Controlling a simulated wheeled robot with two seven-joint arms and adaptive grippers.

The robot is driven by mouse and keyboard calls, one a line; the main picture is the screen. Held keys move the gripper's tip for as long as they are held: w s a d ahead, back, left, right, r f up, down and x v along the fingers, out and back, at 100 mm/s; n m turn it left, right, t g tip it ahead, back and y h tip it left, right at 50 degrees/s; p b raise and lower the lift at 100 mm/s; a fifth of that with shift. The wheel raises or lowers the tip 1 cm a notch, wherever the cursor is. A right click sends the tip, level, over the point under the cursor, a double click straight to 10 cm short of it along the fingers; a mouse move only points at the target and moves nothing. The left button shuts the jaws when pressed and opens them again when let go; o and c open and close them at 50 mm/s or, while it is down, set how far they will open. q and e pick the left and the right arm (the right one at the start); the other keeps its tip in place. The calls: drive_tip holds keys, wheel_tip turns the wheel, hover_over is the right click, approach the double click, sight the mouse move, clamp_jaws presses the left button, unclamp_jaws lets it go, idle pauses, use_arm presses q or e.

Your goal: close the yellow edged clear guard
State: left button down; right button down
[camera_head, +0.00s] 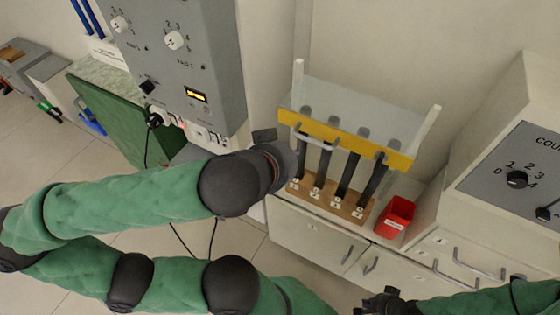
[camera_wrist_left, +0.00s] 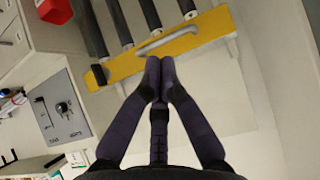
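The clear guard (camera_head: 350,100) is a see-through pane between two white posts, raised above the rods in the head view. Its yellow edge (camera_head: 345,138) faces me and carries a grey bar handle (camera_head: 316,139); the edge (camera_wrist_left: 203,33) and handle (camera_wrist_left: 168,41) also show in the left wrist view. My left gripper (camera_wrist_left: 159,64) has its fingertips together just short of the handle, not visibly around it. In the head view its fingers are mostly hidden by the wrist. My right gripper (camera_head: 385,303) is low at the bottom edge, away from the guard; its fingers are unclear.
Several dark rods stand in a labelled wooden block (camera_head: 328,201) below the guard. A red container (camera_head: 395,216) is right of it on the white cabinet. A grey control panel (camera_head: 185,55) hangs at left; another panel (camera_head: 520,172) is at right.

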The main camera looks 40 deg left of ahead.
use_arm(q)
drive_tip(key=s+p, duration=0.1)
drive_tip(key=s, duration=0.1)
drive_tip(key=s+d+r+p, duration=0.1)
drive_tip(key=s, duration=0.1)
drive_tip(key=shift+p, duration=0.35)
idle(0.4)
